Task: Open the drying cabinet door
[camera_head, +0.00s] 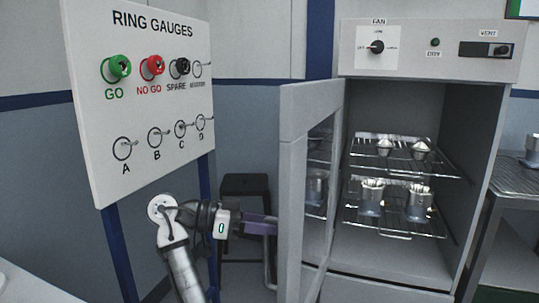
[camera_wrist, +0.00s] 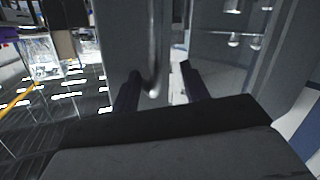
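The drying cabinet (camera_head: 497,130) stands at the right in the head view. Its grey-framed door (camera_head: 291,190) with a glass pane is swung well out toward the camera, and the shelves inside are exposed. My gripper (camera_head: 270,228) is at the door's outer side, on the left; its fingertips are partly hidden there. In the wrist view, the two dark fingers (camera_wrist: 160,88) are spread apart. The bar handle (camera_wrist: 153,60) on the door panel (camera_wrist: 122,40) comes down between them, with a visible gap to the right finger. Contact with the left finger is unclear.
Metal cups stand on two wire shelves (camera_head: 400,232) inside the cabinet. A ring gauge board (camera_head: 150,180) stands left of my arm. A dark stool (camera_head: 245,185) is behind my gripper. A metal table (camera_head: 515,180) is at the right edge.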

